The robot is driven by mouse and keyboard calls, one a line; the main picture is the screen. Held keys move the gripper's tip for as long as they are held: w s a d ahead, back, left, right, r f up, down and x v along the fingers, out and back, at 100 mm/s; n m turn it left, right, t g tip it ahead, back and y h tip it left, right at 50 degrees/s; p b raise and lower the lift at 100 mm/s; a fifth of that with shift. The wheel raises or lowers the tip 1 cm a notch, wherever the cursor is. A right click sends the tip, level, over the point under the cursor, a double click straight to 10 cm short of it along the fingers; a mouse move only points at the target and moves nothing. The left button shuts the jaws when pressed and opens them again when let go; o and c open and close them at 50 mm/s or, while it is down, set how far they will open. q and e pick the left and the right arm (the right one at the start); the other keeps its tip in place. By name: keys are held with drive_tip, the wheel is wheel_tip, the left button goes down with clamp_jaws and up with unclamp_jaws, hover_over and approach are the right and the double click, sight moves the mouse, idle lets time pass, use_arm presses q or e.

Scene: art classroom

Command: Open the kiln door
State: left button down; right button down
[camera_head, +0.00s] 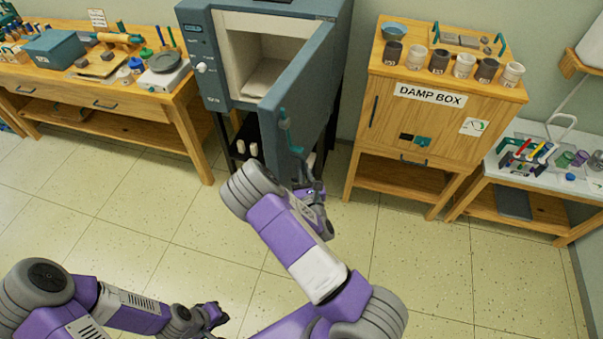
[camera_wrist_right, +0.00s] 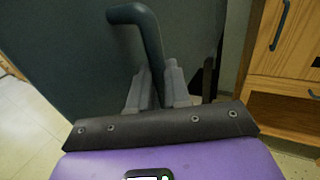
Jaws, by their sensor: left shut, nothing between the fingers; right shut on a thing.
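The kiln (camera_head: 201,48) stands at the back with its blue-grey door (camera_head: 312,88) swung out to the right. The pale chamber (camera_head: 265,55) shows behind it, with a light slab at its bottom. The teal bar handle (camera_head: 286,128) sticks out from the door's face; its bent top shows in the right wrist view (camera_wrist_right: 150,42). My right gripper (camera_wrist_right: 155,88) is shut on the handle's lower part, close to the door. My left gripper (camera_head: 214,314) is low at the front, shut and empty, well away from the kiln.
A wooden damp box cabinet (camera_head: 440,130) with several cups on top stands right of the door. A wooden workbench (camera_head: 130,92) with tools is on the left. A white-topped table (camera_head: 545,190) is at the right. The tiled floor (camera_head: 110,205) is clear in front.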

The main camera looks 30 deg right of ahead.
drive_tip(key=shift+w+d+r, duration=0.1)
drive_tip(key=shift+d+r, duration=0.25)
drive_tip(key=c, duration=1.5)
unclamp_jaws()
drive_tip(key=shift+o, duration=1.1)
drive_tip(key=shift+d+f, duration=0.1)
drive_tip(key=shift+o, duration=0.7)
drive_tip(key=shift+w+d+f, duration=0.1)
drive_tip(key=shift+w+f, duration=0.05)
drive_tip(key=shift+a, duration=0.2)
drive_tip(key=v, duration=0.7)
drive_tip(key=shift+s+p, duration=0.3)
drive_tip(key=shift+s, duration=0.05)
